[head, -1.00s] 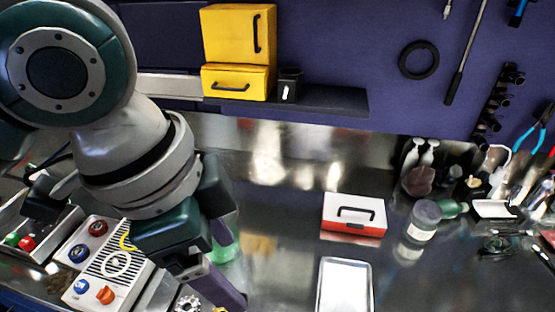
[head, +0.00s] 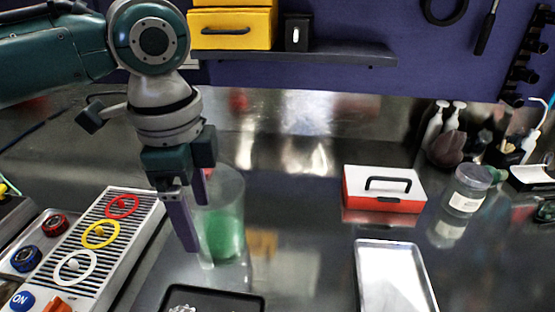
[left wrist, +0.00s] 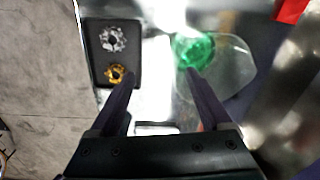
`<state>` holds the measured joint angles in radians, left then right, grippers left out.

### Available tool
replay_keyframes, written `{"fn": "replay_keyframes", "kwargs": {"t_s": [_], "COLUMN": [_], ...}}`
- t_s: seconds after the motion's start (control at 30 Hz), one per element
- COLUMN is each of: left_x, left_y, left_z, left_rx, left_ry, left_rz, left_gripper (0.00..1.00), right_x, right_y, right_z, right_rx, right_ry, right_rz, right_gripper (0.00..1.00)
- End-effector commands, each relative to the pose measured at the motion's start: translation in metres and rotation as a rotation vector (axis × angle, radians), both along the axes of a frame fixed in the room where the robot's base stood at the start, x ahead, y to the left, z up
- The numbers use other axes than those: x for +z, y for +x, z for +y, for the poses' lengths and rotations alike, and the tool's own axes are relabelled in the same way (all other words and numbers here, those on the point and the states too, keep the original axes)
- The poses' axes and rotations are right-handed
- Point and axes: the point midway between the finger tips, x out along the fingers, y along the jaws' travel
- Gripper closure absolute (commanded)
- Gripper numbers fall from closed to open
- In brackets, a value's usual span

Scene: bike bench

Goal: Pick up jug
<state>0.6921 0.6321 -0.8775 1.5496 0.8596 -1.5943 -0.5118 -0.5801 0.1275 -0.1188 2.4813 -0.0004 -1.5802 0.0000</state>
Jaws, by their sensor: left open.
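The jug (head: 226,222) is clear with green in its lower part and stands upright on the metal bench, just right of my left gripper. My left gripper (head: 194,226) points down and is open, with nothing between its fingers. Its fingers partly cover the jug's left side. In the left wrist view the jug (left wrist: 228,68) shows from above, beyond the tip of the right-hand finger of the gripper (left wrist: 159,74). I cannot tell whether that finger touches it. My right gripper is not in view.
A black tray (head: 250,304) with small gears lies in front of the jug. A panel with coloured rings (head: 100,235) is at left. A red-and-white box (head: 384,188), a metal tray (head: 396,285) and a lidded jar (head: 466,190) stand to the right. Bench between jug and box is clear.

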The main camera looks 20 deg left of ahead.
Motion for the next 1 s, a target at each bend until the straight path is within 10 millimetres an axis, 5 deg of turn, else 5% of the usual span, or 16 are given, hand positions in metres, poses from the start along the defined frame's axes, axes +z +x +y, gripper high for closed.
{"fn": "replay_keyframes", "kwargs": {"t_s": [0.2, 0.5, 1.0], "left_x": [-0.033, -0.038, -0.038], "left_y": [0.002, 0.002, 0.002], "left_z": [0.002, 0.002, 0.003], "left_rx": [0.001, -0.001, 0.000], "left_ry": [0.000, 0.000, 0.000], "left_rz": [0.001, -0.001, -0.001], "left_gripper": [0.19, 0.19, 0.75], "right_x": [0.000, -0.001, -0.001], "right_y": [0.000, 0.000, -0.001], "right_z": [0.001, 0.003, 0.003], "right_rx": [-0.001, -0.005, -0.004], "right_ry": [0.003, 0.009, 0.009], "right_rz": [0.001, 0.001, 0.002], "right_gripper": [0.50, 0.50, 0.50]}}
